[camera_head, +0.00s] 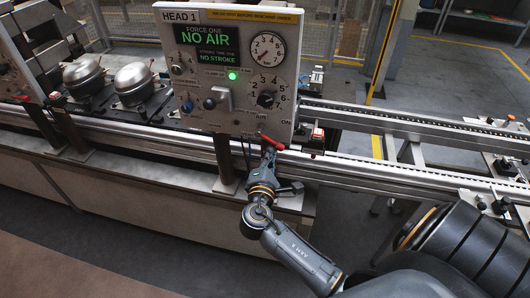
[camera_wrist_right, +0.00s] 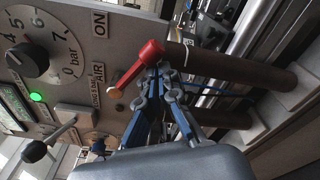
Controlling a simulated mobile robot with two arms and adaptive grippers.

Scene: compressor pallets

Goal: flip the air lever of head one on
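The head one panel (camera_head: 185,50) stands upright, and its screen (camera_head: 207,37) reads "NO AIR" and "NO STROKE". The red air lever (camera_head: 272,142) is at the panel's lower right, below the "AIR" and "ON" labels. It points right and slightly down. In the right wrist view the lever (camera_wrist_right: 138,64) lies just ahead of my fingers, its free end by the fingertips. My right gripper (camera_head: 268,153) is below the lever; its fingertips (camera_wrist_right: 161,70) are close together with nothing seen between them. Whether they touch the lever is unclear. My left gripper is not in view.
Compressors (camera_head: 133,83) stand on the line at left. Conveyor rails (camera_head: 400,178) run to the right. Posts stand beneath the panel.

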